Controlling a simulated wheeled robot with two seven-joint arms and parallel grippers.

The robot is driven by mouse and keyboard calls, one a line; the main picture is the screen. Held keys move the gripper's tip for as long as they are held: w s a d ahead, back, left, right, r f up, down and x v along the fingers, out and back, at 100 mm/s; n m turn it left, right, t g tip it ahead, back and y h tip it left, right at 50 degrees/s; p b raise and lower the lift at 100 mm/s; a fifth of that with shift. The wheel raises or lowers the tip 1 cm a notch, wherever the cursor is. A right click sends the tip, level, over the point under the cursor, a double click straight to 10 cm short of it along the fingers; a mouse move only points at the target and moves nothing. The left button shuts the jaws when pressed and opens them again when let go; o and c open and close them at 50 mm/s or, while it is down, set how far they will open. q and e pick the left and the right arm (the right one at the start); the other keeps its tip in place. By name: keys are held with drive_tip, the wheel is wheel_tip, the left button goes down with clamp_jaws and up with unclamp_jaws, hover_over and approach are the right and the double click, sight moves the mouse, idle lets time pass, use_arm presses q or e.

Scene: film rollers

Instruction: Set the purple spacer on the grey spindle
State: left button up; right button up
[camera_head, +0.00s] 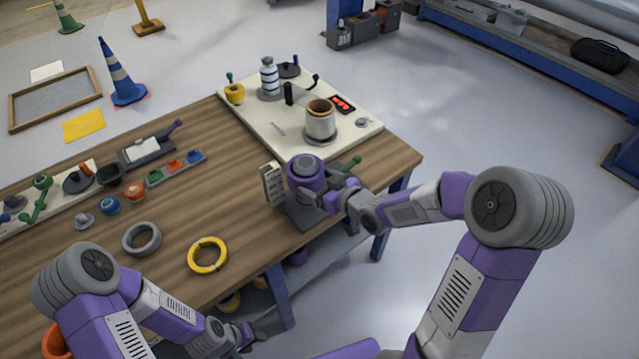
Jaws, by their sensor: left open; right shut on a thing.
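The purple spacer (306,182) is a short purple cylinder near the table's front right edge. My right gripper (330,196) is shut on its right side. A round grey top (304,163), which looks like the head of the grey spindle, shows in the spacer's upper opening. A dark grey base plate (297,212) lies below, so the spacer appears to be around the spindle. The gripper hides the lower side, and I cannot tell whether the spacer is fully seated. My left gripper (262,330) is open and empty, low by the table's front edge.
A pale upright block (271,184) stands just left of the spacer. A cream board (265,125) with a roller, bottle and knobs lies behind. A yellow ring (208,268) and a grey ring (130,249) lie to the left. Bare wood (225,215) is between them.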

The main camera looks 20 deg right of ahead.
drive_tip(key=shift+f+b, duration=3.8)
drive_tip(key=shift+f, duration=0.4)
drive_tip(key=o, duration=1)
drive_tip(key=shift+s, duration=0.1)
drive_tip(key=p+v, duration=0.2)
drive_tip(key=v, duration=0.5)
drive_tip(key=shift+r+p, duration=0.2)
drive_tip(key=shift+p, duration=0.15)
drive_tip(key=shift+s, duration=0.1)
